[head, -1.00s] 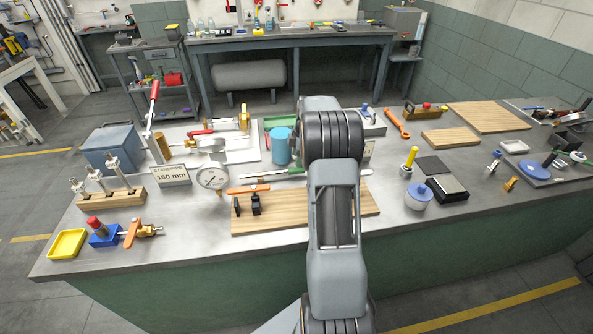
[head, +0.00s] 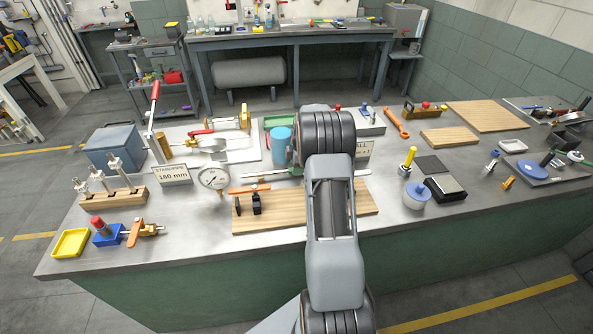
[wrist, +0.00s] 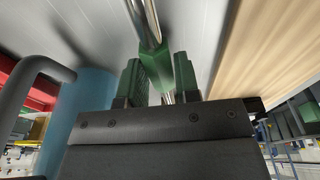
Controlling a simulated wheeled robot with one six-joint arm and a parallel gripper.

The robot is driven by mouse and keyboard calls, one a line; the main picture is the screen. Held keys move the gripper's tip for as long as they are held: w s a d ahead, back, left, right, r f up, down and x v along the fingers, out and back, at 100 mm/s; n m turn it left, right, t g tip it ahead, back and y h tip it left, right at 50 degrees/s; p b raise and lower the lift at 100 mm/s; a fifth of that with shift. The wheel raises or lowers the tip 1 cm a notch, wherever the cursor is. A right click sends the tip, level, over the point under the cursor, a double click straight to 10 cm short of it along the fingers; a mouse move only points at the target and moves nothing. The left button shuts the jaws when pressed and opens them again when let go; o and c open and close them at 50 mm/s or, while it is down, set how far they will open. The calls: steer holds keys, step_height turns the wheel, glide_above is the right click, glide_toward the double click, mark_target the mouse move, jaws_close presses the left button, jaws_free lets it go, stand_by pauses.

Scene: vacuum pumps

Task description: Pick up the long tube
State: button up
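The long tube lies on the grey bench behind the wooden board. In the wrist view a shiny metal tube (wrist: 146,22) with a green part runs down the middle toward my gripper (wrist: 160,82). The two green fingers stand apart on either side of the tube, with a gap showing beside it. In the head view my gripper is hidden behind my own arm.
A blue cylinder (head: 281,146) stands close behind the tube; it also shows at left in the wrist view (wrist: 84,105). The wooden board (head: 285,212) with black holders and an orange clamp is in front. A pressure gauge (head: 213,179) stands to the left.

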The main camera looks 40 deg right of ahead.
jaws_close()
steer(key=shift+r, duration=0.15)
